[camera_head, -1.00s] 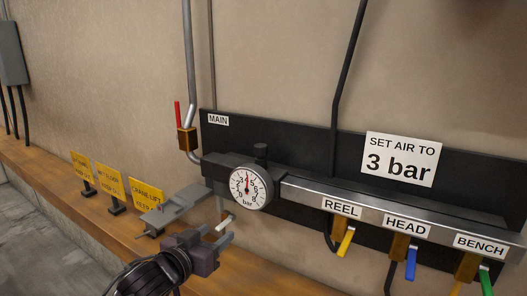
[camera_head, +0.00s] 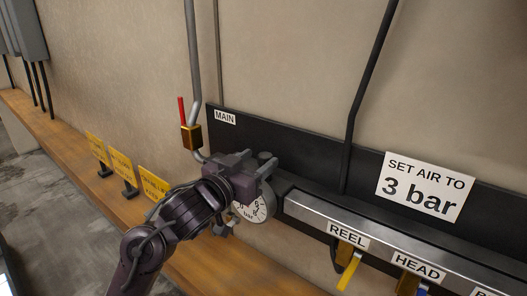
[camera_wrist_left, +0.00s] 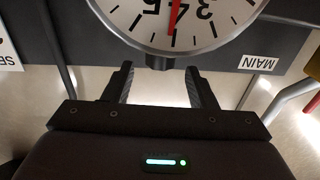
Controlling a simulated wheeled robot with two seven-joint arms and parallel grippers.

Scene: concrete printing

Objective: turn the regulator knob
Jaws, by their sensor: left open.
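The regulator knob (camera_head: 266,157) is a dark grey stub above the round white gauge (camera_head: 262,208) on the black wall panel. My left gripper (camera_head: 262,172) is raised in front of it and covers much of the gauge. In the left wrist view, which is upside down, my open left gripper (camera_wrist_left: 158,85) has its two fingers either side of a short dark stub (camera_wrist_left: 160,62) at the gauge rim, apparently the knob. Gaps show beside it, and no contact is visible. The gauge's red needle (camera_wrist_left: 174,14) points close to the 4. My right gripper is not in view.
A sign (camera_head: 424,186) reads "SET AIR TO 3 bar". A brass valve with a red lever (camera_head: 183,111) is left of the panel. A steel manifold (camera_head: 380,233) with labelled valves runs right. Yellow tags (camera_head: 121,165) stand on the wooden ledge (camera_head: 62,140).

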